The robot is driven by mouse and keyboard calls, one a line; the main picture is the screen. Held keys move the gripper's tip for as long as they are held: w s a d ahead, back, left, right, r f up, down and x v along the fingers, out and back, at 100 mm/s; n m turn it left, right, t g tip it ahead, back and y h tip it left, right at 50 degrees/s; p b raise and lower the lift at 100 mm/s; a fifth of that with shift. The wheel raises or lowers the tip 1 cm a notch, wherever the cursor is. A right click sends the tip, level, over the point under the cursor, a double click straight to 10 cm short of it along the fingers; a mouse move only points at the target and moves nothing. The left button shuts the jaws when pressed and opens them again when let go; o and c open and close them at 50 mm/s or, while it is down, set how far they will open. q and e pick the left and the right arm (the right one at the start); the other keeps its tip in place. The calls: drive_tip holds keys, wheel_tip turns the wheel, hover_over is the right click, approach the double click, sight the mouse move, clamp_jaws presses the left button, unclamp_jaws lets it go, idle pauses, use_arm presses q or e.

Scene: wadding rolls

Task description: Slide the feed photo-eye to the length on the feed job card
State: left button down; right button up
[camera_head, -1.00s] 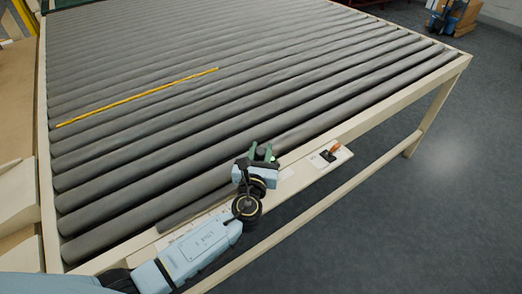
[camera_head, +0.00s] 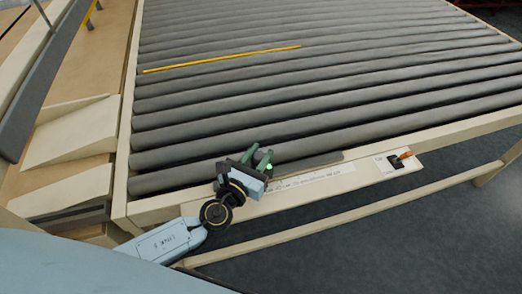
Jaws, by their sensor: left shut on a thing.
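My left gripper (camera_head: 257,158), with green fingers, is at the front rail of the roller bed. It is shut on the photo-eye (camera_head: 268,168), a small dark part with a lit green spot, mostly hidden by the fingers and wrist. A white scale strip (camera_head: 312,177) with marks too small to read runs along the rail to the right of the gripper. A dark bar (camera_head: 318,161) lies behind the strip. I cannot make out a feed job card. My right gripper is not in view.
A pale plate (camera_head: 381,164) with a black part and an orange lever (camera_head: 405,155) sits farther right on the rail. Grey rollers (camera_head: 330,95) fill the bed, with a yellow strip (camera_head: 222,60) across them. Wooden panels (camera_head: 75,130) stand at left.

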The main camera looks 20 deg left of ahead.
use_arm(q)
drive_tip(key=shift+s+a, duration=0.15)
drive_tip(key=c, duration=1.1)
unclamp_jaws()
drive_tip(key=shift+c, duration=0.2)
drive_tip(key=s, duration=0.4)
drive_tip(key=s+a+b, duration=0.1)
drive_tip(key=s, duration=0.3)
drive_tip(key=s+a+b, duration=0.1)
drive_tip(key=s, duration=0.3)
drive_tip(key=shift+a+f, duration=0.1)
drive_tip(key=shift+a, duration=0.1)
drive_tip(key=shift+s+a, duration=0.1)
drive_tip(key=shift+s, duration=0.45)
